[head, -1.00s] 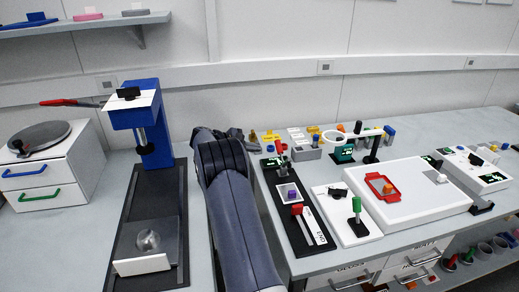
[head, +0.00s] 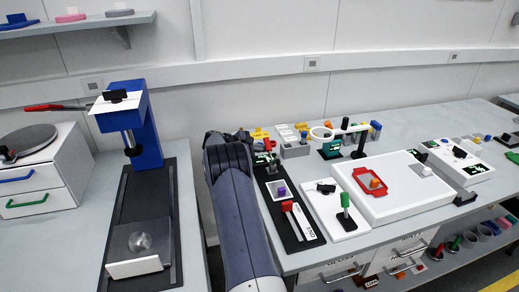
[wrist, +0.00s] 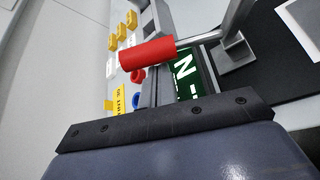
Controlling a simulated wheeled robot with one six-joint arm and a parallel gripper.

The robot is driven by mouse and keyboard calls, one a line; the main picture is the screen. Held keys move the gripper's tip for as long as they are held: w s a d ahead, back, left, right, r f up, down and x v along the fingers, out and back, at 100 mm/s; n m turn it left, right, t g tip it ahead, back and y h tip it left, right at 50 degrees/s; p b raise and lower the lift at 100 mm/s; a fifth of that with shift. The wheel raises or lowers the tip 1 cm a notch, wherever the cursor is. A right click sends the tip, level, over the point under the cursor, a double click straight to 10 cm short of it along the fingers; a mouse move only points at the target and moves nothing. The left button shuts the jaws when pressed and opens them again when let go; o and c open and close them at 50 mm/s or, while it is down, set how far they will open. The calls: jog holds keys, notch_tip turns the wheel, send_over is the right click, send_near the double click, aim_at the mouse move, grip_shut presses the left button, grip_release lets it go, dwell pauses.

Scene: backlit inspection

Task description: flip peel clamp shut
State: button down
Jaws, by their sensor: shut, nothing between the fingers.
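The peel clamp is a lever with a red handle (wrist: 147,53) on a metal rod, seen close in the wrist view. In the head view its small red handle (head: 267,144) stands up at the back end of a black base board (head: 290,215). My gripper (wrist: 152,88) is shut and empty, close to the red handle, which crosses in front of its grey fingers. I cannot tell whether they touch. A green display with a white N (wrist: 186,80) sits behind the handle. In the head view my own arm hides the gripper.
On the black board stand a purple block (head: 281,190) and a red-topped slider (head: 288,206) near an END label. A white board with a green-handled lever (head: 345,212) stands to the right. Yellow and grey blocks (head: 259,134) crowd the bench behind. A blue press (head: 140,125) stands left.

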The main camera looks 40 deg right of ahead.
aim_at(267, 145)
jog(key=shift+s+r+m+t+b, duration=0.15)
jog(key=shift+r+m+t+b, duration=0.15)
jog(key=shift+b, duration=1.1)
jog(key=shift+a+h+b, duration=0.1)
jog(key=shift+h+b, duration=0.2)
jog(key=shift+b, duration=0.35)
jog(key=b, duration=0.2)
jog(key=m+t+h+b, duration=0.1)
jog(key=b, duration=0.2)
jog(key=shift+s+a+r+m+b, duration=0.2)
jog(key=shift+s+r+m+b, duration=0.1)
jog(key=shift+s+r, duration=0.1)
jog(key=m+b, duration=0.1)
jog(key=b, duration=0.3)
jog(key=s+r+m+t+h+b, duration=0.1)
jog(key=b, duration=0.2)
jog(key=shift+s+a+r+b, duration=0.1)
jog(key=shift+a+b, duration=0.2)
jog(key=shift+b, duration=0.1)
jog(key=s+r+m+h+b, duration=0.1)
jog(key=b, duration=0.3)
jog(key=s+a+m+h+b, duration=0.1)
jog(key=m+b, duration=0.1)
jog(key=b, duration=0.3)
jog(key=shift+r+t, duration=0.3)
jog(key=shift+r, duration=0.1)
jog(key=shift+a+r+b, duration=0.1)
jog(key=shift+r+b, duration=0.1)
jog(key=shift+b, duration=0.15)
